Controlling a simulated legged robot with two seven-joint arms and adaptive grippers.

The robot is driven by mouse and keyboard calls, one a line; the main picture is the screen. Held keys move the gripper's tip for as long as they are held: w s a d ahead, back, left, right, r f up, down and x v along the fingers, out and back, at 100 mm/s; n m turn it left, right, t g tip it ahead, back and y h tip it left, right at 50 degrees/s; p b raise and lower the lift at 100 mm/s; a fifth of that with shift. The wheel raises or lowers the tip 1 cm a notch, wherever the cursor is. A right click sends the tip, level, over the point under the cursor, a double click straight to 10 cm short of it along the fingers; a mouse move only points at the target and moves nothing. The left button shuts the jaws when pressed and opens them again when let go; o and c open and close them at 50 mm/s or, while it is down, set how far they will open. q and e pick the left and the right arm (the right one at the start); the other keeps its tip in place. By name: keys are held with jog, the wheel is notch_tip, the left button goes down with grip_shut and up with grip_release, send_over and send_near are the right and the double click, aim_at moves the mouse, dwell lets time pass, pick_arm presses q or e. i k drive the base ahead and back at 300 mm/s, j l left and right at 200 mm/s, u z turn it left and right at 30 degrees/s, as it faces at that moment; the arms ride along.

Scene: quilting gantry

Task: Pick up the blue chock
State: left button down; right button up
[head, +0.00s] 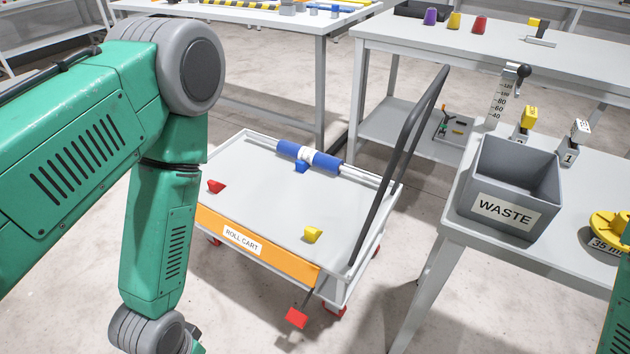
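The blue chock (301,167) is a small block on the roll cart's deck, near its back edge.
The roll cart (270,206) has a dark slanted handle on its right and a red pedal (296,318) in front. A grey waste bin (508,187) stands on the right table (455,222). More tables stand behind. Much of the cart's deck is bare.

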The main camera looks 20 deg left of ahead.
aim_at(301, 167)
jog(key=j+z, duration=0.15)
jog(key=z, duration=0.2)
jog(key=i+j+z, duration=0.1)
jog(key=z, duration=0.25)
jog(key=j+z, duration=0.5)
jog(key=j, duration=0.5)
jog(key=j+z, duration=0.1)
jog(key=j, duration=0.5)
jog(key=k+j+z, duration=0.15)
jog(key=j, duration=0.5)
jog(key=j+z, duration=0.1)
jog(key=j, duration=0.55)
jog(key=k, duration=0.05)
